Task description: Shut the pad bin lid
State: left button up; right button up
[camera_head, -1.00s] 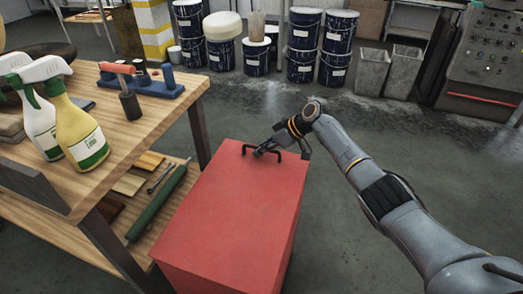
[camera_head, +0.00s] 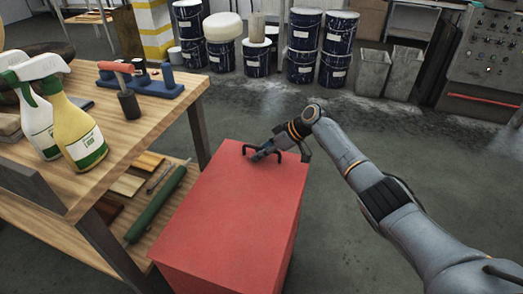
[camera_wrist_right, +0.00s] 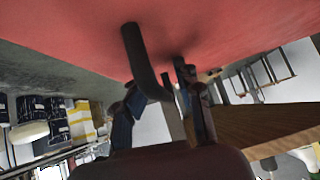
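The red pad bin (camera_head: 232,225) stands on the floor right of the workbench. Its flat red top looks level and down on the body, though no seam is clear. A black handle (camera_head: 247,147) stands on the top near its far edge. My right gripper (camera_head: 262,153) is at the handle. In the right wrist view, the black handle (camera_wrist_right: 143,62) rises from the red lid (camera_wrist_right: 225,25) and reaches between the spread fingers of the right gripper (camera_wrist_right: 163,105). The fingers look apart, with room around the bar. My left gripper is not in view.
The wooden workbench (camera_head: 130,135) at left holds spray bottles (camera_head: 72,118) and a blue tool rack (camera_head: 150,88). A green roll (camera_head: 155,205) lies on its lower shelf. Blue paint drums (camera_head: 300,55) and grey bins (camera_head: 403,72) stand behind. The floor right of the bin is clear.

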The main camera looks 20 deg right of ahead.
jog(key=shift+s+f, duration=0.2)
jog(key=shift+f, duration=0.15)
jog(key=v, duration=1.2)
jog(key=shift+w+r, duration=0.2)
jog(key=shift+r, duration=0.15)
